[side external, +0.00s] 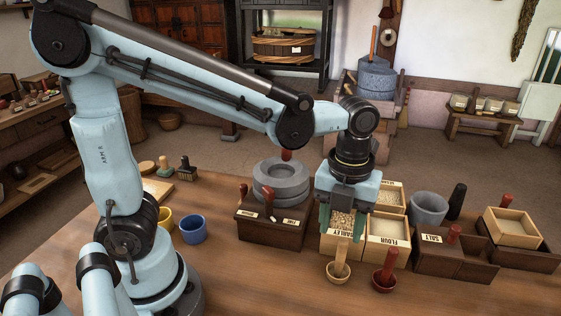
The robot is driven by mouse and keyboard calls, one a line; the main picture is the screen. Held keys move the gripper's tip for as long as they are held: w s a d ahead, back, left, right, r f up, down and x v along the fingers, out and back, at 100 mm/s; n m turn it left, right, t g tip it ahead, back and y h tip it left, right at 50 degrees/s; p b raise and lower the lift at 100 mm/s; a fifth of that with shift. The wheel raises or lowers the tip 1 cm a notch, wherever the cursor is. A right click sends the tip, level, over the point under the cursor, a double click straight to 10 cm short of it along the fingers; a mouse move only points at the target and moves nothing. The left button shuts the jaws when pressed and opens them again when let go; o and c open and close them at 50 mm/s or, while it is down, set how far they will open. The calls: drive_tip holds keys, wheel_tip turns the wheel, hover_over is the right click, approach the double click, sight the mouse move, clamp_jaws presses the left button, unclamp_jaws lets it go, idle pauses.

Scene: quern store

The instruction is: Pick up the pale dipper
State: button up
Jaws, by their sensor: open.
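The pale dipper (338,273) stands on the wooden table in front of the barley box, its handle pointing up. A dark red dipper (383,281) stands just to its right. My gripper (342,225) points down with its green fingers apart and holds nothing. In the picture its fingers are in front of the barley box and just above the top of the pale dipper's handle. I cannot tell whether the fingers are directly over the handle or farther back.
The pale barley box (327,244) and flour box (388,244) stand behind the dippers. A dark box (272,227) with a red-handled tool is at left, a dark salt box (440,258) at right. A blue cup (193,229) stands farther left. The front table (270,285) is clear.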

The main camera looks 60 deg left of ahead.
sight(340, 240)
wheel_tip(340, 240, down, 4)
drive_tip(key=shift+f, duration=0.1)
drive_tip(key=shift+w+d+f, duration=0.1)
drive_tip(key=shift+w+f, duration=0.15)
drive_tip(key=shift+f, duration=0.75)
drive_tip(key=shift+w+d+f, duration=0.1)
drive_tip(key=shift+w+f, duration=0.1)
drive_tip(key=shift+f, duration=0.75)
drive_tip(key=shift+a+f, duration=0.1)
drive_tip(key=shift+f, duration=0.55)
clamp_jaws()
